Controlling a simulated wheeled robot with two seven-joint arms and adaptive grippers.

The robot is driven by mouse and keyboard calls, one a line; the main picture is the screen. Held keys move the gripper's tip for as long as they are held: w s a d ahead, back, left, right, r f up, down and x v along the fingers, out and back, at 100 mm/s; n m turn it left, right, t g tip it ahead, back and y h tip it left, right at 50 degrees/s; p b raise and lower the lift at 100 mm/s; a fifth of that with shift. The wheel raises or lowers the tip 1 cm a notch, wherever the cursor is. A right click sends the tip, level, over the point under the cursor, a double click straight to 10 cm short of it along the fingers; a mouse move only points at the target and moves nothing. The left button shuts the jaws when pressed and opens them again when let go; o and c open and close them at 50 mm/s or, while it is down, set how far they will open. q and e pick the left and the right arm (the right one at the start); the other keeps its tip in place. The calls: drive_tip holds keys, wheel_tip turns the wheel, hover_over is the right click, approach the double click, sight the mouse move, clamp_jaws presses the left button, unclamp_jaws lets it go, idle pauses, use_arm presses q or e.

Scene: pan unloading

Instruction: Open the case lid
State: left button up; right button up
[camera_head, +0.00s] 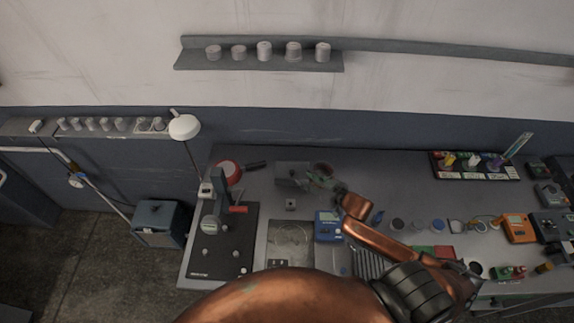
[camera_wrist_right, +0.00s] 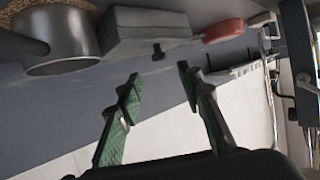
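The grey case (camera_head: 291,174) stands towards the back of the bench, and its lid looks shut. In the right wrist view the case (camera_wrist_right: 142,27) shows close up, with a small dark latch (camera_wrist_right: 158,51) on its near side. My right gripper (camera_head: 318,179) is just to the right of the case in the head view. In the right wrist view its two green fingers (camera_wrist_right: 159,74) are spread with nothing between them, and the latch lies just beyond their tips without visible contact. My left gripper is not in view.
A round metal pan (camera_wrist_right: 62,42) stands close beside the case. A red pan (camera_head: 228,172) with a dark handle lies left of the case. A blue meter (camera_head: 328,231) and several small cups are nearer me. A rack of coloured items (camera_head: 475,172) stands at the back right.

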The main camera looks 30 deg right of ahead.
sight(292, 172)
drive_tip(key=x, duration=0.6)
drive_tip(key=shift+w+a+p, duration=0.1)
drive_tip(key=shift+w+p, duration=0.25)
drive_tip(key=shift+w, duration=0.05)
drive_tip(key=shift+w+a+f, duration=0.15)
drive_tip(key=shift+w+f, duration=0.05)
drive_tip(key=shift+w, duration=0.2)
drive_tip(key=shift+c, duration=0.7)
clamp_jaws()
